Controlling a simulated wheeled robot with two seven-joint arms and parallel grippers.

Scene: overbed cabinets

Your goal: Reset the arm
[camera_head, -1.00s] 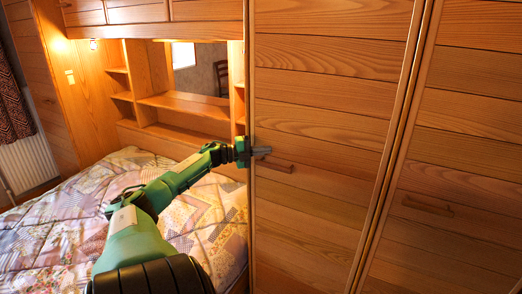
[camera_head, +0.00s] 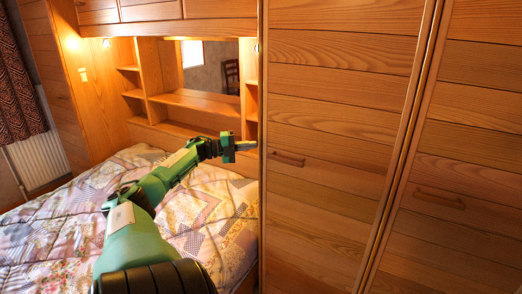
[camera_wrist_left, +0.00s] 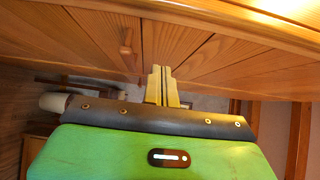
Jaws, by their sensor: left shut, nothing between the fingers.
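My left arm comes in from the lower left in the head view, green and stretched out over the bed. My left gripper (camera_head: 246,146) is shut and empty, just left of the edge of the nearer wooden cabinet door (camera_head: 335,90). That door has a wooden handle (camera_head: 287,159), and the gripper is apart from it. In the left wrist view the two shut fingers (camera_wrist_left: 162,84) show side by side with nothing between them. A handle (camera_wrist_left: 126,42) on a wooden front lies beyond them to the left. My right gripper is not in view.
A bed with a patchwork quilt (camera_head: 52,222) lies below my arm. Open shelves (camera_head: 195,99) stand behind it. A second cabinet door with a handle (camera_head: 440,198) is at the right, and a radiator (camera_head: 37,161) is at the far left. Space above the bed is free.

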